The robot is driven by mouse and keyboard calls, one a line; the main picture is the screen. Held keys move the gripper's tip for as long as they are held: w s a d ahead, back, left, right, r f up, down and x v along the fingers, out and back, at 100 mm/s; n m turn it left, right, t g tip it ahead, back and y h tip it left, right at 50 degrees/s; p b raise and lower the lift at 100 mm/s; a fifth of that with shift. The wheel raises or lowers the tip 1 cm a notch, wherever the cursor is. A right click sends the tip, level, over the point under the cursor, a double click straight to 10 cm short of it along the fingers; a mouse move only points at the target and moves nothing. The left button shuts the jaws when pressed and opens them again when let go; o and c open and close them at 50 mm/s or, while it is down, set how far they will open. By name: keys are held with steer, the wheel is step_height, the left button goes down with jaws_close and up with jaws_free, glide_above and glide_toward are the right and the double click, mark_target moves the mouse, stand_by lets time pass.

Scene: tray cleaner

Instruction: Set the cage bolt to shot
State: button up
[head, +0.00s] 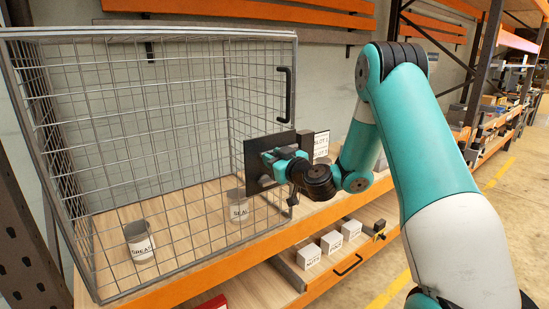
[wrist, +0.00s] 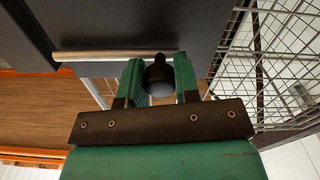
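The wire cage (head: 150,37) stands on the shelf with a black door handle (head: 285,95) at its upper right. A dark plate (head: 256,150) sits at the cage's right edge, and it also shows in the wrist view (wrist: 205,25). The pale metal bolt rod (wrist: 95,56) lies across the plate's edge in the wrist view, with a round black knob (wrist: 158,76) on it. My gripper (wrist: 159,78) has its green fingers on either side of the knob, which fills the gap between them. In the head view my gripper (head: 268,165) hides much of the bolt.
Inside the cage are a grease can (head: 140,241) and another labelled can (head: 238,207). A white label card (head: 321,145) stands right of the plate. The floor at right is clear.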

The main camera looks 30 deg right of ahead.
jaws_close()
steer(key=d+b, duration=0.4)
steer(key=d, duration=0.2)
steer(key=shift+b, duration=0.35)
steer(key=shift+w, duration=0.1)
steer(key=o, duration=0.7)
jaws_free()
steer(key=shift+d, duration=0.2)
steer(key=shift+a, duration=0.15)
